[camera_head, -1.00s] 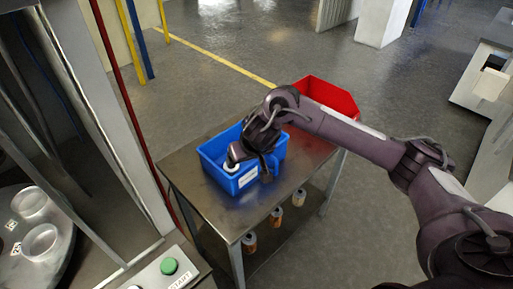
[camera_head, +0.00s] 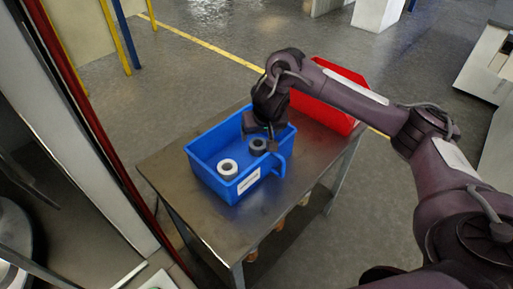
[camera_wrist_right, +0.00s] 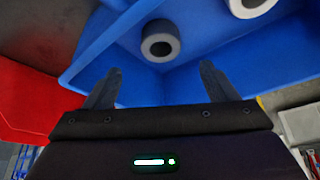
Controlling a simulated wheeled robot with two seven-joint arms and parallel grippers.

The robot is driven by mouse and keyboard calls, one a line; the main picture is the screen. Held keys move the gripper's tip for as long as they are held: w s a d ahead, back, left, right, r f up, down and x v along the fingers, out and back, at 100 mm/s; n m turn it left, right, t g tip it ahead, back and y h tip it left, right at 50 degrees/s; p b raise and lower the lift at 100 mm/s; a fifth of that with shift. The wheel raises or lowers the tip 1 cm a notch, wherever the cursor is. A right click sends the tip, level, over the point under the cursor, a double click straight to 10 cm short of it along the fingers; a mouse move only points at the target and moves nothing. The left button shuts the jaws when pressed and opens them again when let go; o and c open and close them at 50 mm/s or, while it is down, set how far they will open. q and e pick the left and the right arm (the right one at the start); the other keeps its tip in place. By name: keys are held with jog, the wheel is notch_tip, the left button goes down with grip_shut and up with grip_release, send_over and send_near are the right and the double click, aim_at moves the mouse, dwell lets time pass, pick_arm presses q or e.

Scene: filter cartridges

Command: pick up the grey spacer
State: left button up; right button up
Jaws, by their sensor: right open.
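The grey spacer (camera_head: 258,146) is a dark grey ring lying in the blue bin (camera_head: 205,176), towards its right part. It also shows in the right wrist view (camera_wrist_right: 160,42), beyond and between the fingertips and apart from them. A white ring (camera_head: 228,169) lies in the same bin, nearer its front; part of it shows in the wrist view (camera_wrist_right: 250,6). My right gripper (camera_head: 262,134) is over the right part of the bin, close to the grey spacer. In the wrist view the right gripper (camera_wrist_right: 158,82) is open and empty. My left gripper is not seen.
The blue bin stands on a metal table (camera_head: 285,200). A red bin (camera_head: 335,110) stands at the table's back right, behind my right arm. Several small items on a shelf below the table are partly hidden. The table's front right is bare.

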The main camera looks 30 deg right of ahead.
aim_at(258, 143)
jog(key=shift+b+x, duration=0.7)
jog(key=shift+x, duration=0.3)
jog(key=b+x, duration=0.4)
jog(key=x, duration=0.1)
jog(key=shift+f, duration=0.25)
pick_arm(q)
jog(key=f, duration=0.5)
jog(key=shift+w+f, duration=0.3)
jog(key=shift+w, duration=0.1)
pick_arm(e)
jog(key=shift+r, duration=0.1)
jog(key=c, duration=1.1)
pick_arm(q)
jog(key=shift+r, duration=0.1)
pick_arm(e)
jog(key=shift+r, duration=0.15)
